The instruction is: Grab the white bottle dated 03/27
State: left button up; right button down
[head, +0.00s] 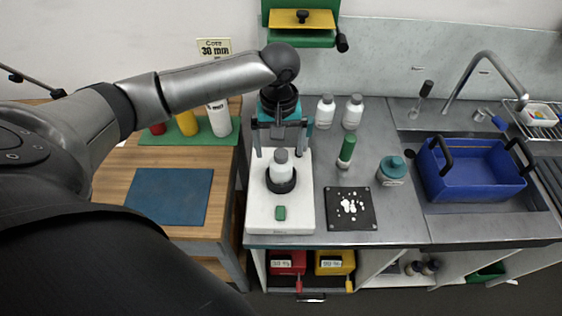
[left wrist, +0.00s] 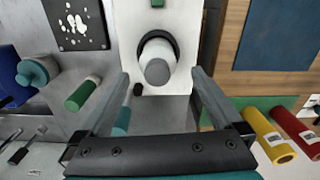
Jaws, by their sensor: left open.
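A white bottle with a grey cap (head: 281,168) stands upright in a black ring holder on a white device; it also shows from above in the left wrist view (left wrist: 157,68). My left gripper (head: 280,144) is open, its fingers spread to either side of the bottle and apart from it. Two more white bottles with grey caps, one (head: 325,112) and another (head: 353,112), stand at the back of the grey counter. No date is readable on any bottle. My right gripper is not in view.
The white device (head: 255,211) has a green button. A green cylinder (head: 346,151), a teal-capped jar (head: 392,171) and a black mat with white pieces (head: 335,217) are to its right. A blue mat (head: 168,196) lies on the wooden table.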

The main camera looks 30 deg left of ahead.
aim_at(281, 153)
pick_arm(q)
notch_tip(281, 153, down, 4)
jog(key=shift+d+f, duration=0.15)
jog(key=shift+f, duration=0.05)
jog(key=shift+c, duration=0.2)
jog(key=shift+w+r, duration=0.1)
jog(key=c, duration=1.5)
jog(key=shift+r, duration=0.1)
jog(key=shift+c, duration=0.2)
